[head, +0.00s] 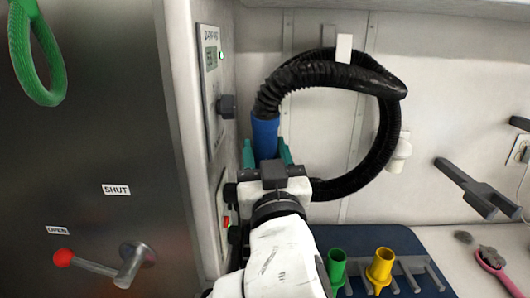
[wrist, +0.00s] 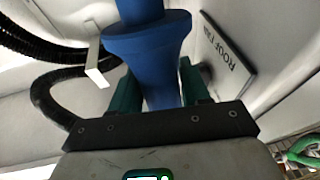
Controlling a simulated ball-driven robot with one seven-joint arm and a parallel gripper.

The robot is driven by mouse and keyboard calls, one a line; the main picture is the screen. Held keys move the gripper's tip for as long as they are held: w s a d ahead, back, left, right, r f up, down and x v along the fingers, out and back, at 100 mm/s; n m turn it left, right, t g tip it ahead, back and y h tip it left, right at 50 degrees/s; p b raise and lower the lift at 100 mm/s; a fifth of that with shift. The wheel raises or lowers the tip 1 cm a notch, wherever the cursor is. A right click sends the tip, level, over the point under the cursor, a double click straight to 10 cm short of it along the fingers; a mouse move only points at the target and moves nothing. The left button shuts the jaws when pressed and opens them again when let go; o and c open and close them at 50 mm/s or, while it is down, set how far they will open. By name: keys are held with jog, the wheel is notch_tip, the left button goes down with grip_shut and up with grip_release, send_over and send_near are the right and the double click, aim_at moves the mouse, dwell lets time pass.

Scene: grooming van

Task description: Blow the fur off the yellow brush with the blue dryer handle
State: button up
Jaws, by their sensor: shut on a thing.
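The blue dryer handle (head: 265,137) hangs on the end of a black ribbed hose (head: 322,72). My gripper (head: 267,152) is shut on the handle, with one teal finger on each side. In the wrist view, the blue handle (wrist: 150,55) rises between the fingers of my gripper (wrist: 157,88), its wide collar just above them. The hose loops over a white hook (head: 344,48) and back down behind my arm. I cannot make out a yellow brush in either view.
A pink brush (head: 490,258) with grey fur lies beyond. A wall panel (head: 211,85) is close left. A steel door with a red-knobbed lever (head: 62,258) fills the left.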

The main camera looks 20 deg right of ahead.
jog(key=shift+r+p, duration=1.95)
jog(key=shift+r, duration=0.65)
jog(key=shift+s, duration=0.1)
